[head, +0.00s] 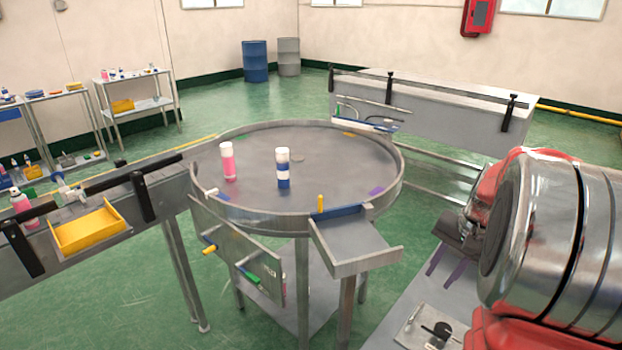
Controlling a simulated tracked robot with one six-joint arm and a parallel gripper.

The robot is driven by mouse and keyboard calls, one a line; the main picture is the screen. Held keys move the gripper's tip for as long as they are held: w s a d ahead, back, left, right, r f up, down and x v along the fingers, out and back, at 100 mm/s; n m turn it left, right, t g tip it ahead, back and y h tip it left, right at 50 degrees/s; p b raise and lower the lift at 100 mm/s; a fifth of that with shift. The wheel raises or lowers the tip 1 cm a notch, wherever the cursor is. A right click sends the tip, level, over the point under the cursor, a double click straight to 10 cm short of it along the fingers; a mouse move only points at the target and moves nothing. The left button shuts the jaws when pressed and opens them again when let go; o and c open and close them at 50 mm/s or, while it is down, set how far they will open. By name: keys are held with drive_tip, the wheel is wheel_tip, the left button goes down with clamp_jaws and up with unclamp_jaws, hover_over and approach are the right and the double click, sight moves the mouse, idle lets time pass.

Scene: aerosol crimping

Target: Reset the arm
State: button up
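My arm fills the right side of the head view, with large metal and red links close to the camera. My gripper (437,272) shows as a dark body with two thin purple fingers, beside the arm and right of the round table. The fingers stand apart and nothing shows between them. Part of the gripper's body is hidden behind the arm links.
A round metal table (300,221) with a raised rim holds a pink bottle (229,163) and a blue-and-white can (283,169). A side tray (355,241) juts from its front right. A conveyor with a yellow bin (90,232) is left; a grey conveyor (430,120) stands behind.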

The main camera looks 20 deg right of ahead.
drive_tip(key=s+a+r+n+t, duration=0.1)
drive_tip(key=a+n, duration=0.3)
drive_tip(key=a, duration=0.7)
drive_tip(key=s+a+r+n+t, duration=0.1)
drive_tip(key=s+a+r+n, duration=0.3)
drive_tip(key=a, duration=0.7)
drive_tip(key=s+a+r+n+t+h, duration=0.1)
drive_tip(key=s+a+r+n, duration=0.2)
drive_tip(key=a, duration=0.8)
drive_tip(key=shift+r+n+t, duration=0.15)
drive_tip(key=shift+n+t, duration=0.15)
drive_tip(key=shift+n, duration=0.4)
